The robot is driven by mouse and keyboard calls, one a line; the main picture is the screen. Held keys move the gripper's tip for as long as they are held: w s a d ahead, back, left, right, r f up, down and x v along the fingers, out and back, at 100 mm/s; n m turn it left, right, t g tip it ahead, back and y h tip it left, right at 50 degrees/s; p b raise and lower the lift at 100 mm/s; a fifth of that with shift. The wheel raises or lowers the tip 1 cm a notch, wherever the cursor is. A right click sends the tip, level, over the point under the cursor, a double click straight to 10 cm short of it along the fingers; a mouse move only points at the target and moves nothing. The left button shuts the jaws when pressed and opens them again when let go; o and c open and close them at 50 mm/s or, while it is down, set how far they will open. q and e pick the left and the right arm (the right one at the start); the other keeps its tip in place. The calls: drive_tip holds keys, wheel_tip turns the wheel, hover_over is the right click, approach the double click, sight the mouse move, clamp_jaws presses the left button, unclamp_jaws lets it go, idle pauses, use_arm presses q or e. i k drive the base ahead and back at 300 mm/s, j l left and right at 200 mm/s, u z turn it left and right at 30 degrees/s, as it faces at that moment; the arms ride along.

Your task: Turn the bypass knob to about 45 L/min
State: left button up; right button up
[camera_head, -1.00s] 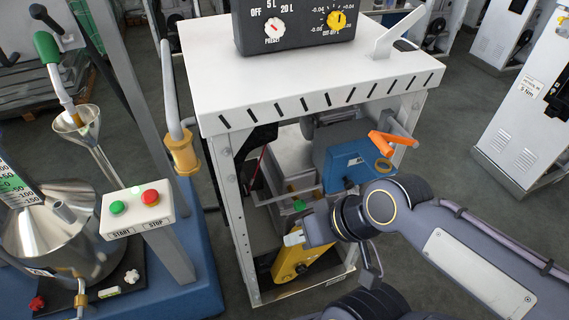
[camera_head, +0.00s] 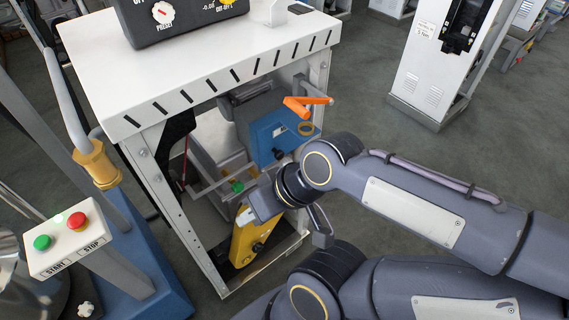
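A blue unit (camera_head: 266,122) with a small black knob (camera_head: 278,154) sits inside the open cabinet. Below it is a yellow unit (camera_head: 244,245) with a black knob (camera_head: 258,247). I cannot tell which of these, if either, is the bypass knob, and no L/min scale is legible. My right gripper (camera_head: 244,216) reaches into the cabinet front from the right, overlapping the yellow unit's top in the picture. Its fingers are mostly hidden, so I cannot tell its opening or whether it touches anything. My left gripper is not in view.
The cabinet's white top (camera_head: 200,65) carries a dark control box (camera_head: 185,18). An orange lever (camera_head: 306,104) sticks out above the blue unit. A START/STOP box (camera_head: 66,240) stands at left. A white machine (camera_head: 432,65) stands back right, with open floor before it.

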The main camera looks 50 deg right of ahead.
sight(286, 160)
drive_tip(key=z, duration=1.65)
